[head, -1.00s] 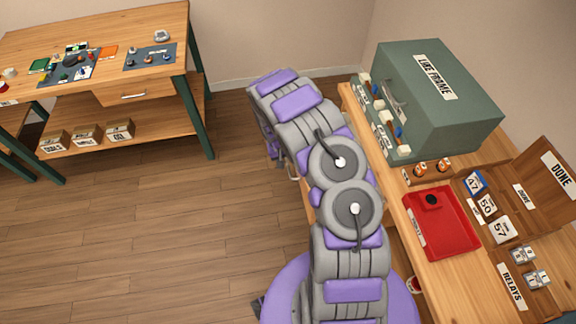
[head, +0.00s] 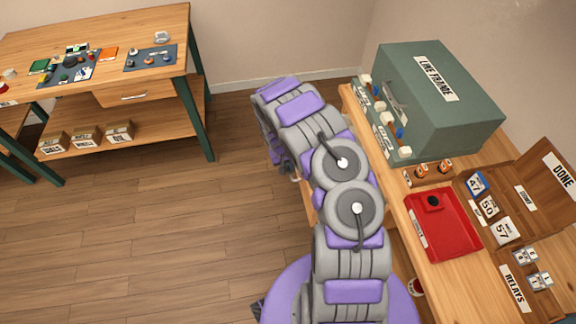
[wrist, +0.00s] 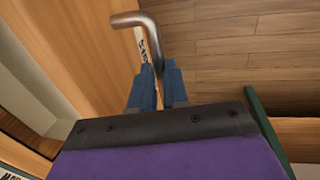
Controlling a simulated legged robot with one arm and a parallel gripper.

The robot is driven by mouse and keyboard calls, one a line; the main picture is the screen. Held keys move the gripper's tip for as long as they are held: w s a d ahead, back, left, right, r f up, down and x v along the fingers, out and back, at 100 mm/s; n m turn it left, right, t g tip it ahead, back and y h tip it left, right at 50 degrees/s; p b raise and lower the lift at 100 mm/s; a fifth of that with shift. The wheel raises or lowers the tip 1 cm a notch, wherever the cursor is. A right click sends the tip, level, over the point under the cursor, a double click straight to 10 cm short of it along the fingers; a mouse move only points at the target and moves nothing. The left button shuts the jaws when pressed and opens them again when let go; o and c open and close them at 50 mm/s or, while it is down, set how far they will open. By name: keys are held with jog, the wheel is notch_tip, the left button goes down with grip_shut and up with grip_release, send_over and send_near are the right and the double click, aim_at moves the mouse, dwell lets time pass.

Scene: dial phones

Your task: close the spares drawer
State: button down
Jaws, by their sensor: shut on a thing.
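The wooden drawer front (wrist: 85,50) fills the left of the wrist view, with a partly hidden white label on it. Its bent metal handle (wrist: 142,24) sticks out at the top middle. My gripper (wrist: 158,84) has its two blue-grey fingers shut on the handle's lower part. A pale recess (wrist: 30,88) shows left of the wooden front; I cannot tell how far the drawer stands out. In the head view my arm hides the drawer and gripper beside the right bench.
Another bench (head: 30,45) with a front drawer (head: 115,95) stands at the back left. The floor (head: 150,210) between is clear.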

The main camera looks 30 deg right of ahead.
jog(key=shift+d, duration=0.15)
dwell(0.4)
jog(key=s+d, duration=0.2)
jog(key=d, duration=0.5)
jog(key=s+d, duration=0.2)
jog(key=d, duration=0.4)
jog(key=s+d, duration=0.2)
jog(key=d, duration=0.5)
jog(key=shift+d+p, duration=0.3)
jog(key=c, duration=1.1)
grip_release()
jog(key=a+r+p, duration=0.1)
jog(key=r, duration=0.4)
jog(key=a+r+p, duration=0.1)
jog(key=r, duration=0.5)
jog(key=w+a+r+p, duration=0.1)
jog(key=r, duration=0.5)
jog(key=shift+a, duration=0.1)
jog(key=shift+f, duration=0.1)
jog(key=shift+c, duration=0.4)
